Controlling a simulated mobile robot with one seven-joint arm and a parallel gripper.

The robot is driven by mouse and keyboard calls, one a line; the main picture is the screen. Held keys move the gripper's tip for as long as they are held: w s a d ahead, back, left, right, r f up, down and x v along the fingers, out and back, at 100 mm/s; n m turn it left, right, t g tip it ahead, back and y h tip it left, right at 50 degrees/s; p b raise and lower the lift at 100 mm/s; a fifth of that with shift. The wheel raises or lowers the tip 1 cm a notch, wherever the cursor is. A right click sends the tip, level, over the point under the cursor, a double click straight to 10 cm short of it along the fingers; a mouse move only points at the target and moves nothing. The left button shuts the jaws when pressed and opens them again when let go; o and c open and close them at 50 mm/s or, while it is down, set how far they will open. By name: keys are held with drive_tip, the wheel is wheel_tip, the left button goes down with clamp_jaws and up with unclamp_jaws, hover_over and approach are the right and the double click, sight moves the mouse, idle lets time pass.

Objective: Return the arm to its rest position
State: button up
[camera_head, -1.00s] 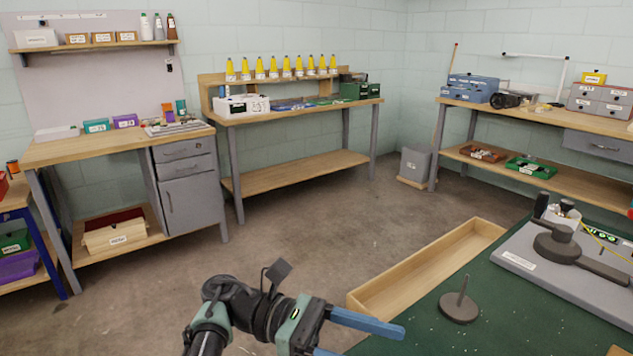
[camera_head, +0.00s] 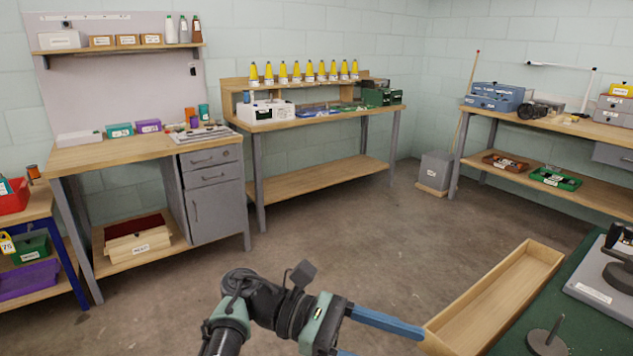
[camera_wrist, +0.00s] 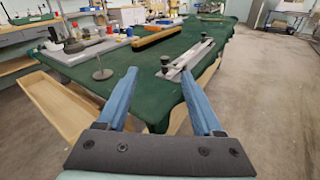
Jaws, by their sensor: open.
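My gripper (camera_head: 385,338) shows at the bottom middle of the head view, with its blue fingers pointing right toward the wooden tray. The wrist view shows both blue fingers of my gripper (camera_wrist: 162,85) spread apart with nothing between them. Beyond the fingers lies the green-covered table (camera_wrist: 140,75), and the gripper is apart from everything on it. The lower finger is partly cut off by the head view's bottom edge.
A long empty wooden tray (camera_head: 497,297) runs along the green table's (camera_head: 575,318) edge, close to my gripper. A dark spindle on a round base (camera_head: 546,342) and a grey plate fixture (camera_head: 601,281) sit on the table. Bare floor (camera_head: 350,245) lies open toward the benches.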

drive_tip(key=w+d+f+m+t+y+b, duration=0.1)
drive_tip(key=d+f+m+t+y+b, duration=0.2)
drive_tip(key=d, duration=0.5)
drive_tip(key=w+d+r+m+t+b, duration=0.2)
drive_tip(key=w+d+r+m+t, duration=0.1)
drive_tip(key=w+r+m+t, duration=0.75)
drive_tip(key=s+a+r+t+y+b, duration=0.35)
drive_tip(key=s+a+r+t, duration=0.25)
drive_tip(key=a+r+t, duration=0.45)
drive_tip(key=s+a+r+t+y+p, duration=0.1)
drive_tip(key=s+a+r+t+y, duration=0.9)
drive_tip(key=s+r, duration=0.35)
wheel_tip(320, 180, up, 27)
drive_tip(key=p, duration=2.8)
drive_tip(key=shift+s+d+r+n+p, duration=0.25)
drive_tip(key=shift+n+p, duration=0.1)
drive_tip(key=shift+n, duration=0.1)
